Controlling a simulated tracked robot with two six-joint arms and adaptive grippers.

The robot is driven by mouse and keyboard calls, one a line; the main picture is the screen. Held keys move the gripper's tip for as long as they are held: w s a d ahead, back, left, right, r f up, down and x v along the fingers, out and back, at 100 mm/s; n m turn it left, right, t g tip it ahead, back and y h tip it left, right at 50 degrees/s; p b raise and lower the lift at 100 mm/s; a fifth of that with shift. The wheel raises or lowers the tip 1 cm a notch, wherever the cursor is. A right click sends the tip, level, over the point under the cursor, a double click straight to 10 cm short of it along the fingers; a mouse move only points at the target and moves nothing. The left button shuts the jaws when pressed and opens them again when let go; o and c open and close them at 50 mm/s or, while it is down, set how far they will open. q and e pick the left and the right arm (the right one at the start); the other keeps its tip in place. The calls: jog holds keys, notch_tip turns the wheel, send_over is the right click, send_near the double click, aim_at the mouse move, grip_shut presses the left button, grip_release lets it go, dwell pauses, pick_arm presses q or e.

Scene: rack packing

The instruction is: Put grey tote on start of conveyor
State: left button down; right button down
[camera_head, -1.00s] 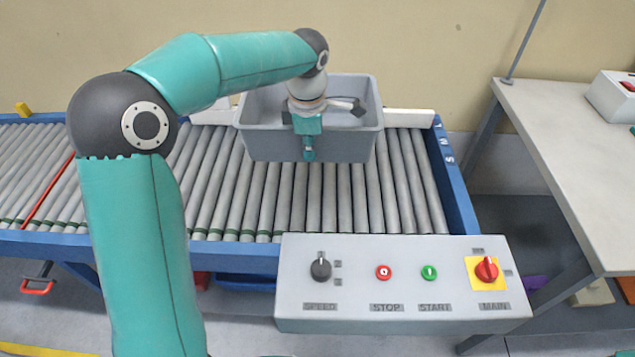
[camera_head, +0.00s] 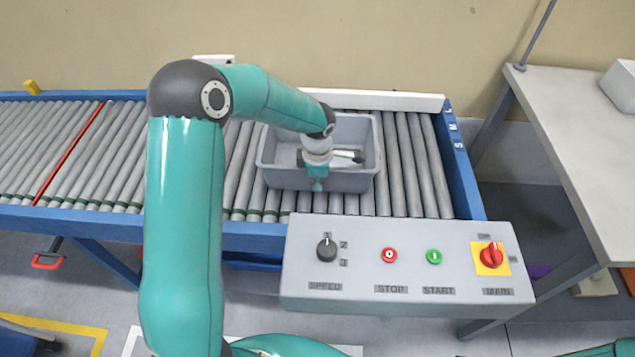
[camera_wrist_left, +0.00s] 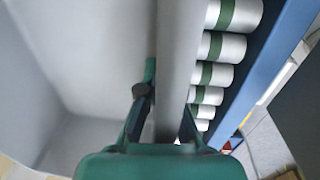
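The grey tote (camera_head: 350,183) is an open-topped bin, upright at the right-hand end of the roller conveyor (camera_head: 412,165). It looks level and very low over the rollers or on them; I cannot tell for certain if it touches. My left gripper (camera_head: 317,184) is at its front wall. In the left wrist view the fingers of the gripper (camera_wrist_left: 168,105) straddle the wall of the tote (camera_wrist_left: 75,50), one inside and one outside, shut on it. The inside of the tote looks empty apart from my gripper parts. My right gripper is out of view.
A control box (camera_head: 400,275) with a speed knob, stop and start buttons and a main switch stands at the conveyor's front. A blue end rail (camera_head: 458,160) closes the right end. A grey table (camera_head: 570,120) stands right. Rollers to the left are free.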

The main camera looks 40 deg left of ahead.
pick_arm(q)
jog(key=shift+f, duration=0.45)
jog(key=c, duration=1.3)
grip_release()
jog(key=r, duration=0.8)
jog(key=s+r, duration=0.1)
jog(key=r, duration=0.3)
jog(key=shift+d, duration=0.3)
jog(key=shift+r, duration=0.1)
